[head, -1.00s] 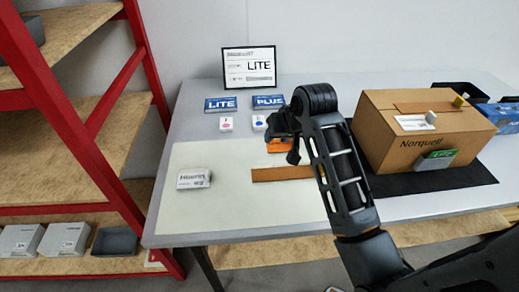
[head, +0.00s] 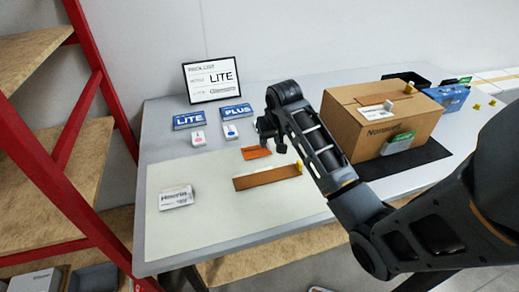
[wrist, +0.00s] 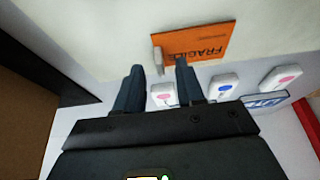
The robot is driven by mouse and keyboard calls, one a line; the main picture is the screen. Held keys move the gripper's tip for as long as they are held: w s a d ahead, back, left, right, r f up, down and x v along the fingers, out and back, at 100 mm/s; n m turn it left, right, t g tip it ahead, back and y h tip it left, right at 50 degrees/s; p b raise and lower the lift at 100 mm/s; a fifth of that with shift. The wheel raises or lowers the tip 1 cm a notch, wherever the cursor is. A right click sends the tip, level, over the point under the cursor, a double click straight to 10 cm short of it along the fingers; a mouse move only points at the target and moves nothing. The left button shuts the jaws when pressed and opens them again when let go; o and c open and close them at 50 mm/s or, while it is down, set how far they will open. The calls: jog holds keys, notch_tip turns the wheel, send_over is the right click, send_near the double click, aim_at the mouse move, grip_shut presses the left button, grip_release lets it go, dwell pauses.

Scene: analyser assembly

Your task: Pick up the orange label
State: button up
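The orange label (head: 256,152) lies at the back edge of the pale mat, behind a longer orange-brown strip (head: 267,177). In the wrist view the orange label (wrist: 198,44) shows the word "FRAGILE", with a small grey tab (wrist: 157,62) at its left edge. My gripper (head: 272,146) appears just right of the label in the head view; its height above the table is hard to tell. In the wrist view my gripper (wrist: 160,72) has its two fingers apart, with the right fingertip near the label's lower edge. No held object shows between them.
A carton (head: 370,130) stands right of my arm on a dark mat (head: 428,154). A white box (head: 176,197) lies front left on the pale mat (head: 200,229).

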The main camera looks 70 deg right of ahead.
jog(key=shift+w+d+f, duration=0.15)
jog(key=shift+f, duration=0.45)
jog(key=shift+c, duration=0.4)
grip_shut()
